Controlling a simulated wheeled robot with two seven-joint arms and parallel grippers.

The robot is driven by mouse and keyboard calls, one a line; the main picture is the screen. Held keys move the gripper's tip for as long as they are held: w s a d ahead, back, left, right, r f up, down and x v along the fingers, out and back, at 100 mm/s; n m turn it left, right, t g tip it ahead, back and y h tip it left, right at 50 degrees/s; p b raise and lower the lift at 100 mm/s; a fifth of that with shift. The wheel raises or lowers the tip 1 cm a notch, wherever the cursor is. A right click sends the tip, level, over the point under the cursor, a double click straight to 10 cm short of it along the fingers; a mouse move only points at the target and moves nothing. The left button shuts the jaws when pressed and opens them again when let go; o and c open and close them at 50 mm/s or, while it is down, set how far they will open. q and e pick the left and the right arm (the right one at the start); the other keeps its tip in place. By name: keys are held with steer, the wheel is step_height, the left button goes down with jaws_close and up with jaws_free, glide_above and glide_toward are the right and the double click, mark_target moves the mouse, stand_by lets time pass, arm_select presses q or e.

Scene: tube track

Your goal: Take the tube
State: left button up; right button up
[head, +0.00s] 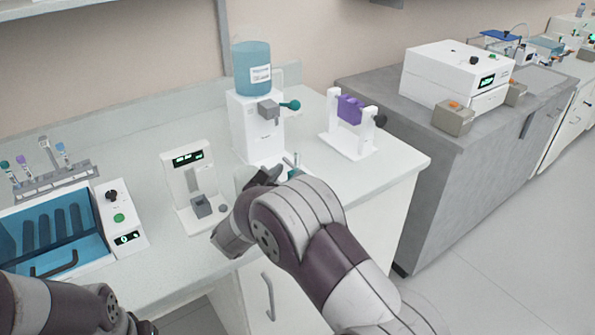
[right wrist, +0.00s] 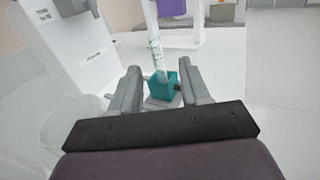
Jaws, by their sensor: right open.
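A clear tube (right wrist: 158,60) stands nearly upright in a small teal holder (right wrist: 162,86) in the right wrist view. In the head view only the top of the tube (head: 297,158) and part of the teal holder (head: 294,173) show behind my right arm. My right gripper (right wrist: 158,82) is open, with its two fingers to the left and right of the holder and nothing held. In the head view the right gripper (head: 262,178) is partly hidden by its own wrist. My left arm shows at the bottom left, but its jaws are not clearly seen.
A white dispenser (head: 262,130) with a blue bottle (head: 252,70) stands just behind. A white stand with a purple block (head: 350,108) is to the right, a small display device (head: 188,170) to the left. A water bath (head: 60,240) and tube rack (head: 60,183) are far left.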

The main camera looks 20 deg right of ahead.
mark_target(295, 160)
steer(key=p+x, duration=0.1)
steer(key=x, duration=0.7)
steer(key=shift+w+f+p, duration=0.15)
steer(key=shift+w+p, duration=0.05)
steer(key=shift+p, duration=0.15)
steer(key=shift+s, duration=0.1)
steer(key=shift+c, duration=0.5)
jaws_close()
steer(key=shift+r, duration=0.6)
step_height(295, 160, up, 3)
steer(key=shift+r+b, duration=0.1)
steer(key=shift+b, duration=0.35)
steer(key=s+d+r+b, duration=0.1)
steer(key=s+d+r, duration=0.3)
steer(key=s, duration=0.7)
step_height(295, 160, up, 3)
steer(key=shift+f+b, duration=0.15)
steer(key=shift+b, duration=0.25)
steer(key=shift+w+d, duration=0.1)
